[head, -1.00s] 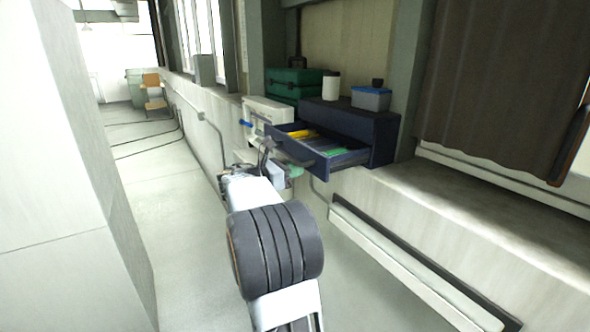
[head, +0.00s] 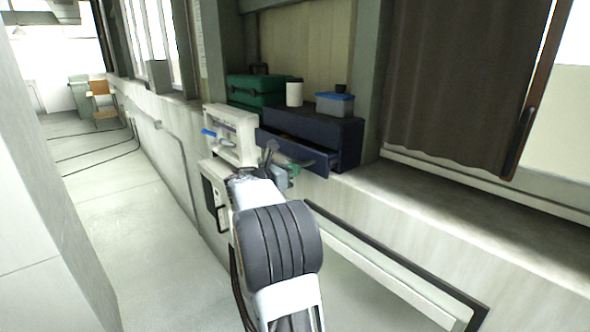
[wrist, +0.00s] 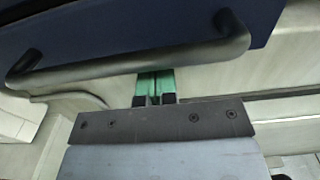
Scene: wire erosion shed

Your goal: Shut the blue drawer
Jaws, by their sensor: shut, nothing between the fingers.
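The blue drawer (head: 294,152) belongs to a dark blue drawer unit (head: 345,140) on the ledge. It stands part-way out, with a narrow strip of its inside showing. In the wrist view its dark bar handle (wrist: 130,65) crosses the picture below the blue front (wrist: 100,25). My gripper (wrist: 155,82) has green fingers, closed together and empty. Its tips end at the lower edge of the handle bar; I cannot tell whether they touch it. In the head view my gripper (head: 295,168) is at the drawer front, partly hidden by my arm.
A white cup (head: 294,93) and a blue-lidded box (head: 335,104) stand on the unit. A green case (head: 255,90) is behind it to the left. A white rack (head: 232,133) stands left of the drawer. The ledge to the right (head: 430,195) is clear.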

